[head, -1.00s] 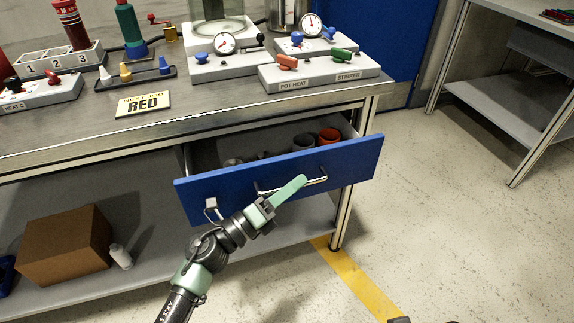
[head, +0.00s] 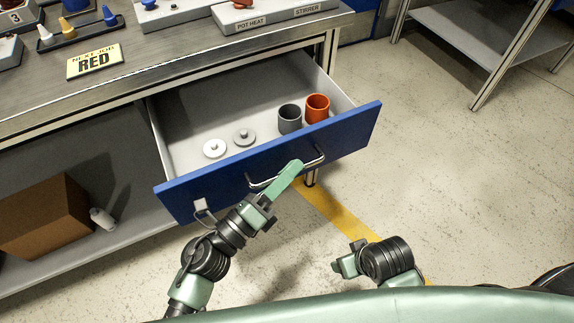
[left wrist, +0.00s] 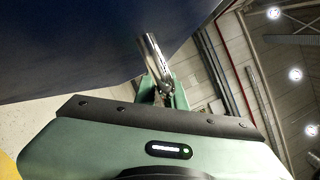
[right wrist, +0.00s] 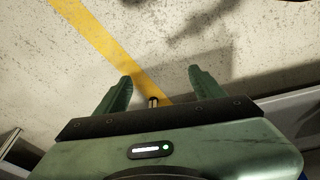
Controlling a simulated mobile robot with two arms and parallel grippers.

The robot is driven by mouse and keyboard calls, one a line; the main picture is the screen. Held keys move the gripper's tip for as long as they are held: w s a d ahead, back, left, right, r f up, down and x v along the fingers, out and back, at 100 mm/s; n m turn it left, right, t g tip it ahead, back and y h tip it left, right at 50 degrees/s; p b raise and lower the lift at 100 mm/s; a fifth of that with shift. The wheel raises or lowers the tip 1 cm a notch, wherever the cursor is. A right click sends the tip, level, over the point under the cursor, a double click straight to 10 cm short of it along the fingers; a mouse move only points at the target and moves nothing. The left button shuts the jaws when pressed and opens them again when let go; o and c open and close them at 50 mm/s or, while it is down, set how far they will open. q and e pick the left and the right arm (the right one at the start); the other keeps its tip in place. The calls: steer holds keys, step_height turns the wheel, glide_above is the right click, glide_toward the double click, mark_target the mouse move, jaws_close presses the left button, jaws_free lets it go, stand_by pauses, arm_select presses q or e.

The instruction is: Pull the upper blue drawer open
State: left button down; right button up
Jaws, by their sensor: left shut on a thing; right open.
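The upper blue drawer (head: 340,137) stands well out from the bench in the head view, and its grey inside shows. Its silver bar handle (head: 318,158) runs across the blue front. My right gripper (head: 345,262) is away from the drawer, low in the head view. In the right wrist view my right gripper (right wrist: 158,88) is open and empty over the floor.
The drawer holds a grey cup (head: 290,120), an orange cup (head: 317,108) and two small knobbed discs (head: 214,148). A cardboard box (head: 45,215) sits on the lower shelf. Floor to the right is clear.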

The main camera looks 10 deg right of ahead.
arm_select(q)
steer(key=shift+f, duration=0.1)
steer(key=c, duration=1.8)
jaws_free()
steer(key=shift+o, duration=0.2)
steer(key=shift+s+a+f, duration=0.15)
steer(key=shift+s+a, duration=0.1)
steer(key=shift+a, duration=0.2)
steer(key=b+v, duration=0.1)
steer(key=v, duration=0.5)
steer(key=shift+s+a, duration=0.3)
arm_select(e)
steer(key=v, duration=0.3)
steer(key=shift+w+r, duration=0.15)
steer(key=shift+r, duration=0.2)
arm_select(q)
steer(key=shift+f, duration=0.1)
arm_select(e)
steer(key=shift+a, duration=0.1)
